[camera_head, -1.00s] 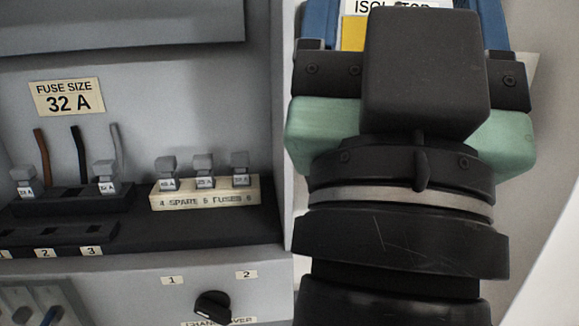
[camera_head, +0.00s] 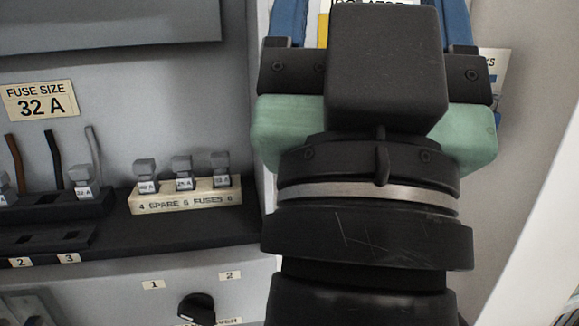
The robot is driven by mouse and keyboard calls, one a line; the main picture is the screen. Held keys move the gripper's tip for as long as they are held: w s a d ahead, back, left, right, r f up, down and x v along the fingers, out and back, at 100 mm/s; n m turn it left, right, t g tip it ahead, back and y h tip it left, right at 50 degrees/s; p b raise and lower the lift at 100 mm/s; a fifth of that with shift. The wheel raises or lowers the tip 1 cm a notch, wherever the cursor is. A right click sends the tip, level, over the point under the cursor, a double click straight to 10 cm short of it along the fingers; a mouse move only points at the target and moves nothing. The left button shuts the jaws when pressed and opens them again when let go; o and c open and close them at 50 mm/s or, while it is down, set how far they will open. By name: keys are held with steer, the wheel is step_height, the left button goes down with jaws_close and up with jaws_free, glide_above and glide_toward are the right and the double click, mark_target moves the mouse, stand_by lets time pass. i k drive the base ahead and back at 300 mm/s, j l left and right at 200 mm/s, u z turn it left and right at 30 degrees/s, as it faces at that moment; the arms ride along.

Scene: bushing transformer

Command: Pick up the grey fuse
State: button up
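Several grey fuses with white labels show at the left. Three stand in the cream spare fuse block, a left one (camera_head: 146,170), a middle one (camera_head: 182,168) and a right one (camera_head: 221,165). Another grey fuse (camera_head: 84,178) stands in the black holder behind and left, and one more is cut by the left edge. Which of them the task means cannot be told. My gripper is seen from behind at the right; its fingertips are hidden by its own body, and no fuse shows in it. It is right of the fuses and apart from them.
The cream spare fuse block (camera_head: 184,198) sits on a black shelf (camera_head: 160,236). A "FUSE SIZE 32 A" label (camera_head: 40,101) is on the back wall. A black rotary knob (camera_head: 196,308) is below the shelf.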

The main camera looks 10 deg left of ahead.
mark_target(220, 161)
steer(key=i+l+u, duration=0.1)
steer(key=u, duration=0.3)
steer(key=l+u, duration=0.15)
steer(key=u, duration=0.2)
steer(key=i+l+u, duration=0.15)
steer(key=u, duration=0.25)
